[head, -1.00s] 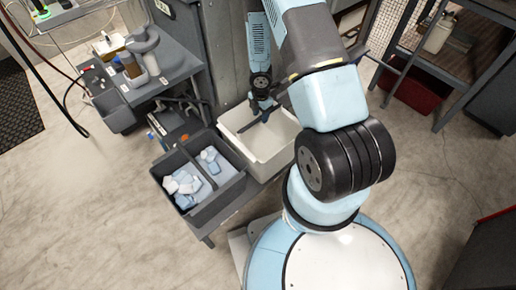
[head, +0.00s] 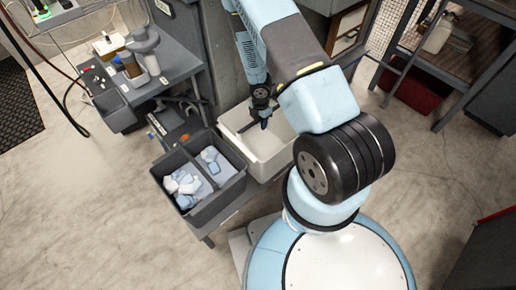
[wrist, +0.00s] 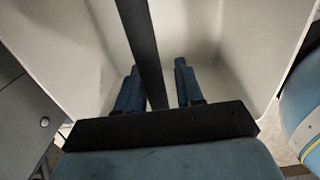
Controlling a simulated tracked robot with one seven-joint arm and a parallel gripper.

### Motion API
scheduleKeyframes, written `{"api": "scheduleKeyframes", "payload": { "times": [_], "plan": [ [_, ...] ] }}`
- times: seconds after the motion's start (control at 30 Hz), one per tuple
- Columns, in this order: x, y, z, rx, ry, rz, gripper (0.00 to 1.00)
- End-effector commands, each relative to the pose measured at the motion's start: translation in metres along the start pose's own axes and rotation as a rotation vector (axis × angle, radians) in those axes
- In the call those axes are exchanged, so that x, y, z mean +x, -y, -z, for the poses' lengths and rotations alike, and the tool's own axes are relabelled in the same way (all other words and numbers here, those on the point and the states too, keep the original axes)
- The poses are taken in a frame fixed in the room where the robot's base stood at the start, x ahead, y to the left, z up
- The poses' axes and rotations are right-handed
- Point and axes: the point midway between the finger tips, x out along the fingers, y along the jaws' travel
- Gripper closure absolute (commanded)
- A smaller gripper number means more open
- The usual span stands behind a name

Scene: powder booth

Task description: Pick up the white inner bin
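The white inner bin (head: 277,162) is a pale, open-topped box in the middle of the head view, beside a grey two-part bin. My gripper (head: 264,124) points down over and partly into its opening. In the wrist view my gripper (wrist: 158,66) has two blue fingers standing apart, with the bin's pale walls (wrist: 222,20) around them. A dark straight bar (wrist: 138,30) runs between the fingers, nearer the left one. I cannot tell whether it touches them or is fixed to the bin. My arm hides part of the bin's right side.
The grey two-part bin (head: 207,213) holds several pale blue-white pieces and adjoins the white bin on the left. A grey cart (head: 170,75) with bottles stands behind it. A red container (head: 412,92) sits under a rack at right.

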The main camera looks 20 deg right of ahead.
Motion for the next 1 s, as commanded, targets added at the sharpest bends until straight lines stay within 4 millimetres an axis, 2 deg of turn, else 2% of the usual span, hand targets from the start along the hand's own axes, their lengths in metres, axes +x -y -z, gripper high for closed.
{"api": "scheduleKeyframes", "payload": {
  "times": [0.03,0.37,1.0],
  "plan": [
    [-0.0001,0.0001,0.0,0.0,0.0,0.0,0.69],
    [-0.0001,0.0002,-0.0002,0.001,0.0,0.0,1.0],
    [-0.0005,0.0002,-0.0004,0.001,0.0,0.0,1.0]
  ]
}}
